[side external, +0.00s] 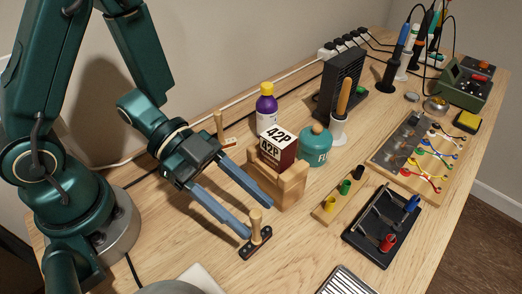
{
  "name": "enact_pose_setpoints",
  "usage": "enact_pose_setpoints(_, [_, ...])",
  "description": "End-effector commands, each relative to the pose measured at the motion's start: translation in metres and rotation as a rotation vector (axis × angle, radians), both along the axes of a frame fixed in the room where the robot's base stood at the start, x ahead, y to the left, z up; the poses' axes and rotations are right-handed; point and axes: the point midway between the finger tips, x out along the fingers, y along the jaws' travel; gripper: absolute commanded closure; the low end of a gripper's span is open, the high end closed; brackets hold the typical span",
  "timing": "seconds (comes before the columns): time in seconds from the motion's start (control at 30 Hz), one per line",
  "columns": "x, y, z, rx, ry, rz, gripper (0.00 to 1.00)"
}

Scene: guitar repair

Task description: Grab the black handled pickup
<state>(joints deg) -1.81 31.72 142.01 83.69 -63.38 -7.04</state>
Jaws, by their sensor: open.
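A black pickup (257,243) with an upright tan wooden peg handle lies on the wooden table, left of centre. My gripper (255,218) is open and empty, reaching down from the upper left. Its two blue-grey fingers point at the pickup. The fingertips appear on either side of the wooden peg, one at its upper right and one at its lower left. From this one view I cannot tell whether they touch it or how high they are. A second pickup (226,142), brownish with a similar peg, stands behind my gripper.
A wooden holder (284,189) with a 42P box stands close right of the fingers. A teal bottle (314,149), a purple bottle (266,108), a knob strip (330,206) and a black tray (369,242) stand around. Bare table lies left of the pickup.

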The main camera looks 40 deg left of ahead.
Motion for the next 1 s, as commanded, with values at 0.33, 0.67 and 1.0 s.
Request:
enact_pose_setpoints(0.33, [0.004, -0.025, -0.014, 0.002, 0.001, -0.005, 0.43])
enact_pose_setpoints(0.67, [0.009, -0.045, -0.024, 0.001, -0.003, -0.001, 0.43])
enact_pose_setpoints(1.0, [0.009, -0.045, -0.024, 0.000, -0.002, 0.000, 0.77])
